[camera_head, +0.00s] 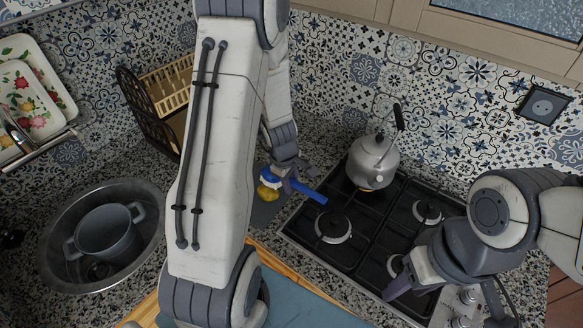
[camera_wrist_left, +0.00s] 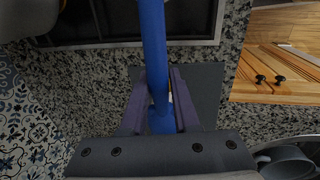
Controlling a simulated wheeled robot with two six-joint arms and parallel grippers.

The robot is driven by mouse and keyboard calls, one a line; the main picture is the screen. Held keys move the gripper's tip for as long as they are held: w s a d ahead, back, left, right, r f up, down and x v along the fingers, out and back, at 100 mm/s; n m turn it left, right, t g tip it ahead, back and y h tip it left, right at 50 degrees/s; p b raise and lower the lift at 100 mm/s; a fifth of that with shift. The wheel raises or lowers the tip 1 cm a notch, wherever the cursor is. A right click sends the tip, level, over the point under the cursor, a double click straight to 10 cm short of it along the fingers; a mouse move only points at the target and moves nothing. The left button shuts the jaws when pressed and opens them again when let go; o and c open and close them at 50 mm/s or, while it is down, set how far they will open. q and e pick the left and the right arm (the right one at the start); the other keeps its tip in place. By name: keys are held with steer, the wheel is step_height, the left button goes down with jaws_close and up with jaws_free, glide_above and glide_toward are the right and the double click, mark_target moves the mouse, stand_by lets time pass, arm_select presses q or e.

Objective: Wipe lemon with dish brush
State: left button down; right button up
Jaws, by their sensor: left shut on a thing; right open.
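My left gripper (camera_head: 289,182) is shut on the blue handle of the dish brush (camera_head: 310,191). The brush handle also shows in the left wrist view (camera_wrist_left: 152,40), passing between the fingers. The yellow lemon (camera_head: 266,191) is at the brush's left end, over or on a dark grey mat (camera_head: 264,213). I cannot tell whether brush and lemon touch; the lemon is hidden in the wrist view. My right gripper (camera_head: 398,287) is open and appears empty over the front of the stove.
A gas stove (camera_head: 345,255) with a kettle (camera_head: 374,160) stands right of the mat. A metal sink (camera_head: 62,270) holding a grey pot (camera_head: 105,234) is at left. A dish rack (camera_head: 172,88) stands behind my left arm.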

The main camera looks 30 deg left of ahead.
arm_select(q)
steer(key=shift+r+p, duration=1.5)
steer(key=shift+r, duration=0.5)
steer(key=shift+f, duration=0.1)
